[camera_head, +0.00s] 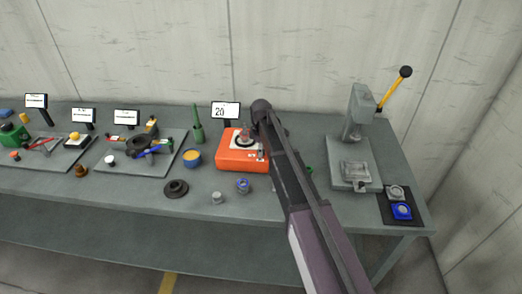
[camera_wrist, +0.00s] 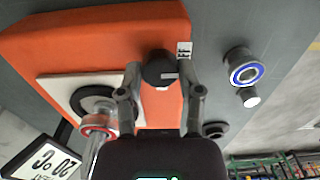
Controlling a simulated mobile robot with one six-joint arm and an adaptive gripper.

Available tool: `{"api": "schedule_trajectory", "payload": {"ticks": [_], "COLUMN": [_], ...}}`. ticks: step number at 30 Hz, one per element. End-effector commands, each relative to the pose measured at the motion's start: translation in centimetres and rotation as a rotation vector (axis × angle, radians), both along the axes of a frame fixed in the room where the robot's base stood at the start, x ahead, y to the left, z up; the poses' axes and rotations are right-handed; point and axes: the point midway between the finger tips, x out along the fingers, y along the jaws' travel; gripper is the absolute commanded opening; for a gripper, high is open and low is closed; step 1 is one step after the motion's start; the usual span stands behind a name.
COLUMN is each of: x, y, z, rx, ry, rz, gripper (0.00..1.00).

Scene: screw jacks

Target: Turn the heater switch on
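The heater is an orange box (camera_head: 234,163) with a pale top plate, near the middle of the bench; its orange side also fills the upper left of the wrist view (camera_wrist: 90,40). A round dark knob (camera_wrist: 158,68), apparently the heater switch, sits on the orange side beside a small white label. My gripper (camera_wrist: 160,72) is open, with one finger on each side of the knob and gaps that seem to remain. Contact is unclear. The display (camera_head: 225,110) behind the heater reads 20.
A clear or metal cylinder with a red rim (camera_wrist: 98,130) stands on the heater. A blue-ringed part (camera_head: 243,186), a small silver part (camera_head: 217,198) and a black ring (camera_head: 176,189) lie in front. A press (camera_head: 355,150) with a yellow lever stands right.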

Motion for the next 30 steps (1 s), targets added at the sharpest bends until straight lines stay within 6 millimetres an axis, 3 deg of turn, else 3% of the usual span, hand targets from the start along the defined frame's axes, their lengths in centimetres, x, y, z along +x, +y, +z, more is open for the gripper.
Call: {"api": "schedule_trajectory", "payload": {"ticks": [17,30], "x": [-0.07,-0.1], "y": [-0.05,-0.09], "z": [-0.03,-0.04], "rx": [-0.001,0.0], "ry": [0.002,0.003], "rz": [-0.078,-0.404], "gripper": [0.0,0.0]}}
